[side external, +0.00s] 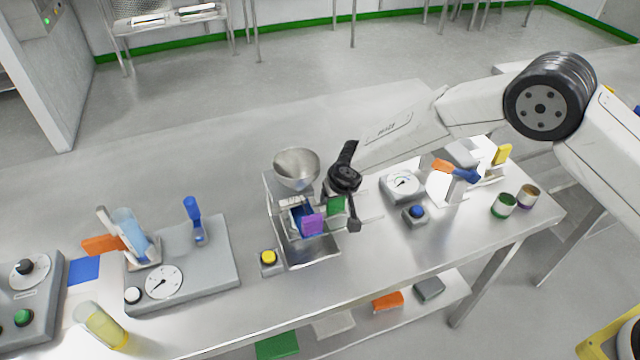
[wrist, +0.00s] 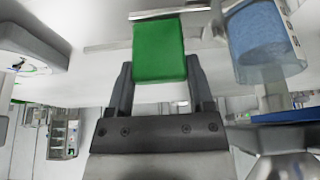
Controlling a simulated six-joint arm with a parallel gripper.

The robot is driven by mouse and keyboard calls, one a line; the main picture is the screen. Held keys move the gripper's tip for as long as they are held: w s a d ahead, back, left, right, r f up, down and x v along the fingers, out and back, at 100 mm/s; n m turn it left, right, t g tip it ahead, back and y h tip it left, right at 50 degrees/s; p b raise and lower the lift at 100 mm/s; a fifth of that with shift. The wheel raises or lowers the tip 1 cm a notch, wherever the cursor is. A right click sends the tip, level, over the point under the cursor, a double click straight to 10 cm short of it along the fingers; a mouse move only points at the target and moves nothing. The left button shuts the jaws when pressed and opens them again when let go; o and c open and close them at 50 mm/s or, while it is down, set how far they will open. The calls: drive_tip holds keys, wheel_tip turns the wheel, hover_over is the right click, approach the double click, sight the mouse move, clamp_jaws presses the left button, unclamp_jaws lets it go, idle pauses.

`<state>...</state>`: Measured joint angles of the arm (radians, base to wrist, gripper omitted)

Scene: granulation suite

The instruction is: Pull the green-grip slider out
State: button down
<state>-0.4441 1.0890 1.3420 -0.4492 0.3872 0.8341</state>
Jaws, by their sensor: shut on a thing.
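The green grip (side external: 335,206) of the slider sits at the right side of the hopper stand, under the metal funnel (side external: 297,168). In the wrist view the green grip (wrist: 160,50) is a block between my two fingers. My gripper (side external: 345,205) is shut on the green grip; it also shows in the wrist view (wrist: 160,85), one finger on each side of the block. A thin metal strip beside the grip shows in the wrist view. How far the slider is out of the stand I cannot tell.
A purple block (side external: 312,224) is at the stand's front. A dial box (side external: 403,185) and a blue button (side external: 416,213) are to the right. Bare table (side external: 190,165) lies behind.

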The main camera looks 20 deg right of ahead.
drive_tip(key=d, duration=1.2)
drive_tip(key=shift+d, duration=0.3)
drive_tip(key=shift+c, duration=0.3)
unclamp_jaws()
drive_tip(key=shift+d, duration=0.1)
drive_tip(key=shift+o, duration=0.3)
drive_tip(key=shift+r, duration=0.2)
drive_tip(key=shift+s+r, duration=0.1)
drive_tip(key=shift+r, duration=0.05)
drive_tip(key=v, duration=0.7)
